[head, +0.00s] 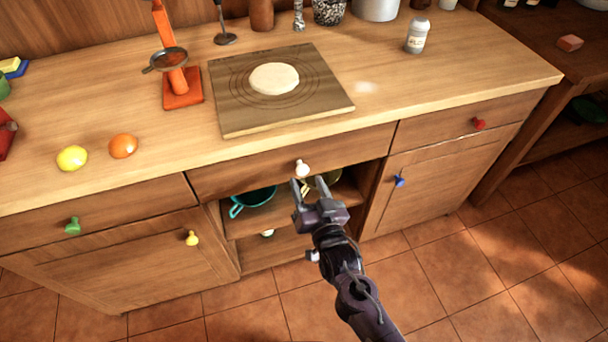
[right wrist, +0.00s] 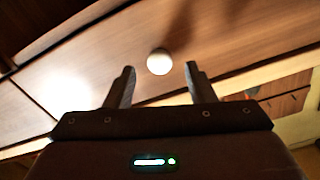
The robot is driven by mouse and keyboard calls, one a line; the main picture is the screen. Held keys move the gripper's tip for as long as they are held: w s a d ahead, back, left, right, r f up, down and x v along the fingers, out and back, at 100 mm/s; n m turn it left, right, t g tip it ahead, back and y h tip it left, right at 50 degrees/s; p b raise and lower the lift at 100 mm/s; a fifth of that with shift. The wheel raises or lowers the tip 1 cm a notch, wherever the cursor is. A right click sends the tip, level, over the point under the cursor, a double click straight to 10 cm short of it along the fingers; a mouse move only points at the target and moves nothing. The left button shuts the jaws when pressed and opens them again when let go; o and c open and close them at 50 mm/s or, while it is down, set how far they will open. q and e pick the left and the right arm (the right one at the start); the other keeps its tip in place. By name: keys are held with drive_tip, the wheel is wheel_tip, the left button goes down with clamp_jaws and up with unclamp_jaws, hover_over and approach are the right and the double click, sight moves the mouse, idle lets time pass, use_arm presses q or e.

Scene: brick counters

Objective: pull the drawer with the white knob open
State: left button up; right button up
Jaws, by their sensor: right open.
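The drawer (head: 250,178) in the middle of the counter front has a round white knob (head: 302,168). The drawer front sits flush with its neighbours, so it is closed. My right gripper (head: 309,188) is just in front of and slightly below the knob in the head view. In the right wrist view the open fingers (right wrist: 160,88) point at the drawer front, and the white knob (right wrist: 159,62) shows between and just beyond their tips. The fingers do not appear to touch it. My left gripper is not in view.
Other fronts carry green (head: 73,226), yellow (head: 192,238), red (head: 479,124) and blue (head: 399,180) knobs. An open shelf below holds a teal pan (head: 252,200). A board (head: 230,118) with dough lies on the counter above. The tiled floor in front is clear.

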sight(303, 173)
drive_tip(key=shift+x, duration=1.9)
clamp_jaws()
